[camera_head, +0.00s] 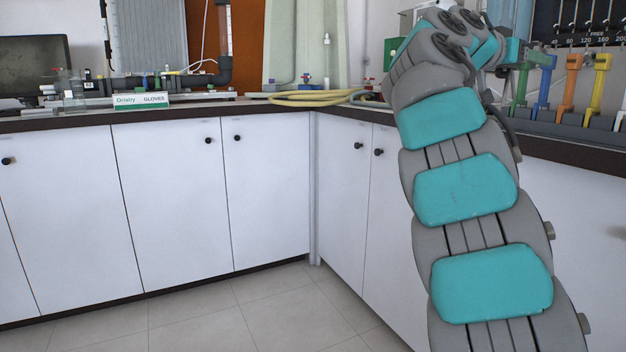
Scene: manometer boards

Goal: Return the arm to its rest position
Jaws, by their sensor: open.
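My grey and teal arm rises from the bottom right and bends over the right-hand counter. My gripper (538,60) is at its far end, small and partly hidden by the wrist. It is open, in front of the row of coloured levers. The blue lever (541,88) is just below it in the picture, with the green lever (520,85) to its left. I cannot tell whether the fingers touch either lever. Nothing shows held in the gripper.
An orange lever (570,85) and a yellow lever (597,85) stand right of the gripper, below a dark scale panel (580,20). A yellow hose (305,99) lies in the counter corner. A green-white gloves box (141,101) sits on the left counter. The tiled floor (250,310) is clear.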

